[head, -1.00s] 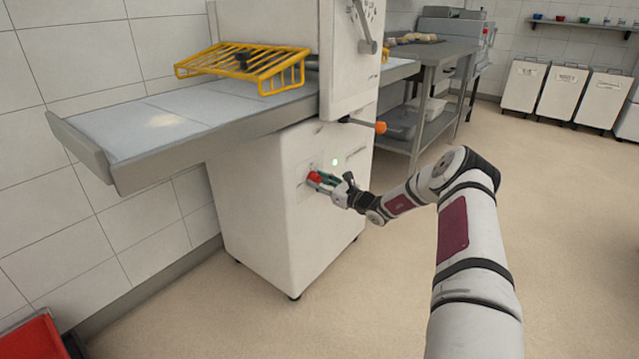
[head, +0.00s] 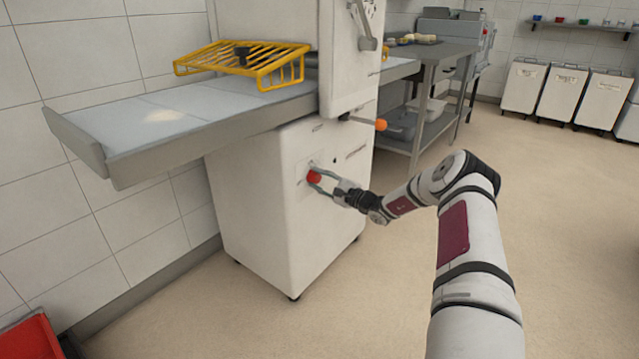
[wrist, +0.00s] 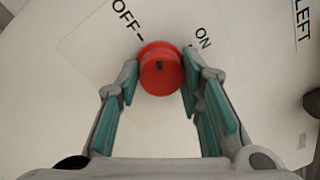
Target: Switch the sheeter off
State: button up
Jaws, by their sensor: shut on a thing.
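The sheeter (head: 265,210) is a white cabinet with a long side table, and a red knob (head: 314,177) sits on its front. In the wrist view the red knob (wrist: 160,72) has a small dark mark, with an OFF label (wrist: 128,18) to its upper left and an ON label (wrist: 203,40) to its upper right. My gripper (wrist: 159,76) is shut on the knob, one teal-padded finger on each side. In the head view my gripper (head: 315,179) reaches the knob from the right. A small lamp (head: 335,160) above right of the knob is dark.
A yellow wire guard (head: 245,62) stands above the sheeter table (head: 150,130). An orange-tipped lever (head: 380,125) sticks out above my gripper. A steel bench (head: 430,60) stands behind, with white bins (head: 568,95) further back. The floor at right is clear.

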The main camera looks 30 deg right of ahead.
jog(key=shift+n+y+b, duration=0.3)
jog(key=shift+n+b, duration=0.45)
jog(key=shift+n, duration=1.65)
jog(key=o, duration=1.2)
jog(key=shift+c, duration=0.2)
jog(key=v, duration=1.2)
jog(key=shift+w, duration=0.1)
